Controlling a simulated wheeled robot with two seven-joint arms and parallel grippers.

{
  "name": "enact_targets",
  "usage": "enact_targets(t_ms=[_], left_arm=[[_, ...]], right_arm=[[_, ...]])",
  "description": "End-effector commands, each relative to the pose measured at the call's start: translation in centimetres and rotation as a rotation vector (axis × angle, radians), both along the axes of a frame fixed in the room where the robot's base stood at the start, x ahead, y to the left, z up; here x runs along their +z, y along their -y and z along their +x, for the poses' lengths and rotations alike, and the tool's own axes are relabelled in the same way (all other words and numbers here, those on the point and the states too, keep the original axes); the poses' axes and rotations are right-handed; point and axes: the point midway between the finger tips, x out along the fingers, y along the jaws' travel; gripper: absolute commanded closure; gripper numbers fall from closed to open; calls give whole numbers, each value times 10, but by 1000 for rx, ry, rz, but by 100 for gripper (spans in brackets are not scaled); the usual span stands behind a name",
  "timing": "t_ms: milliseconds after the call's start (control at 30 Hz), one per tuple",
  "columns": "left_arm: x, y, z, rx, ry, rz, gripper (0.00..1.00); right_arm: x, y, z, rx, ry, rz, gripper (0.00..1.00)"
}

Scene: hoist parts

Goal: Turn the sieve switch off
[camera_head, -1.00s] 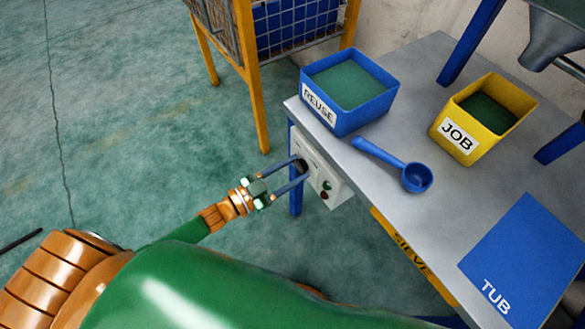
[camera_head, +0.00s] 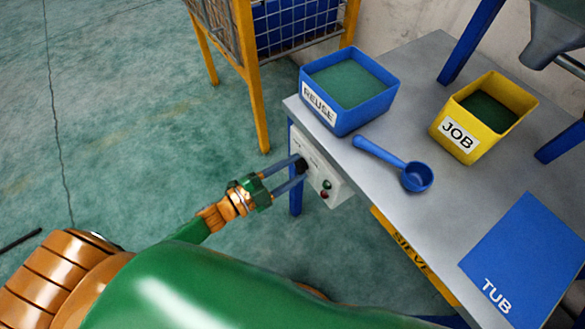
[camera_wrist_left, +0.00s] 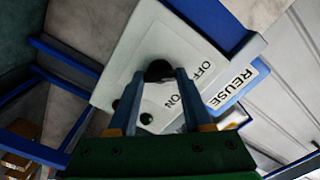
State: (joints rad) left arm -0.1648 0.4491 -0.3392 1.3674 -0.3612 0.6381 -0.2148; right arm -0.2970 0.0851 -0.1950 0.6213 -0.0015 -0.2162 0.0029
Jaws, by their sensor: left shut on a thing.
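The sieve's control box (camera_head: 336,187) is a pale panel on the table's left side, below the blue REUSE tub. Its black knob (camera_head: 300,164) is between the fingertips of my left gripper (camera_head: 302,168), which is shut on it. In the left wrist view the dark knob (camera_wrist_left: 158,70) sits between the two blue fingers of the gripper (camera_wrist_left: 160,78). The OFF and ON lettering shows beside it on the panel (camera_wrist_left: 180,45). A green button (camera_head: 327,184) and a red one (camera_head: 325,195) are on the box. My right gripper is not in view.
The blue REUSE tub (camera_head: 375,110) and yellow JOB tub (camera_head: 512,92) stand on the grey table (camera_head: 420,240). A blue scoop (camera_head: 416,177) lies between them and the table's front edge. A blue TUB mat (camera_head: 530,255) is at right. A yellow-legged cage (camera_head: 257,100) stands behind.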

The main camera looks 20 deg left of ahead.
Motion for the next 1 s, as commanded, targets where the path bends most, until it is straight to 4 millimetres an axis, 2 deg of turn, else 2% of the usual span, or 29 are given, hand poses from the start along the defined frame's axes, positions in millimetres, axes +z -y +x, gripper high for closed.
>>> enact_targets(t_ms=[467,500,600,867,1000], left_arm=[[0,0,0,-1,10,12,100],[0,0,0,-1,10,12,45],[0,0,0,-1,10,11,20],[0,0,0,0,9,11,20],[0,-12,-15,0,4,12,20]], right_arm=[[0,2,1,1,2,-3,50],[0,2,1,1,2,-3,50],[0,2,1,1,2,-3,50],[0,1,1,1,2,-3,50],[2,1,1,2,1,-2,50]])
